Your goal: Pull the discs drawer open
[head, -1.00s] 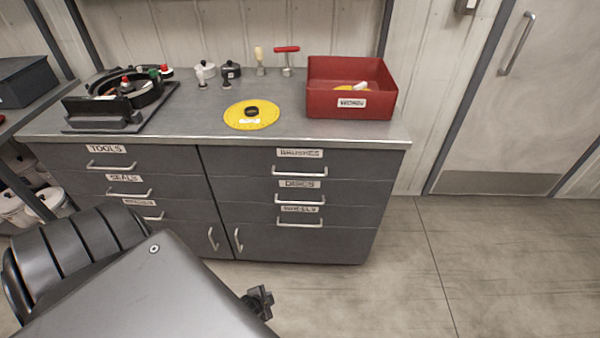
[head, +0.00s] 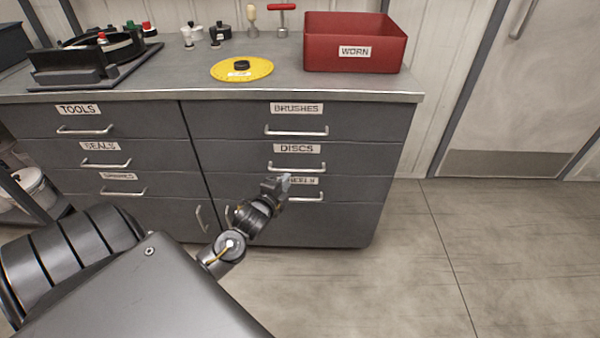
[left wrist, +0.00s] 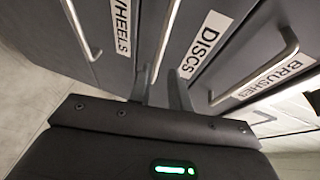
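The discs drawer (head: 350,158) is shut, its front flush with the drawers above and below it. Its label reads DISCS, and its pale bar handle (head: 297,168) sits just below the label. My left gripper (head: 280,184) is in front of the cabinet, just below and left of that handle. In the left wrist view, its two fingers (left wrist: 160,92) are apart, and the discs handle (left wrist: 168,40) runs in line with the gap between them. I cannot tell whether they touch it. My right gripper is not in view.
The brushes drawer (head: 365,123) is above and the wheels drawer (head: 360,190) below, both shut with similar handles. On the countertop are a red bin (head: 353,43) labelled WORN and a yellow disc (head: 227,70). The floor at right (head: 480,240) is clear.

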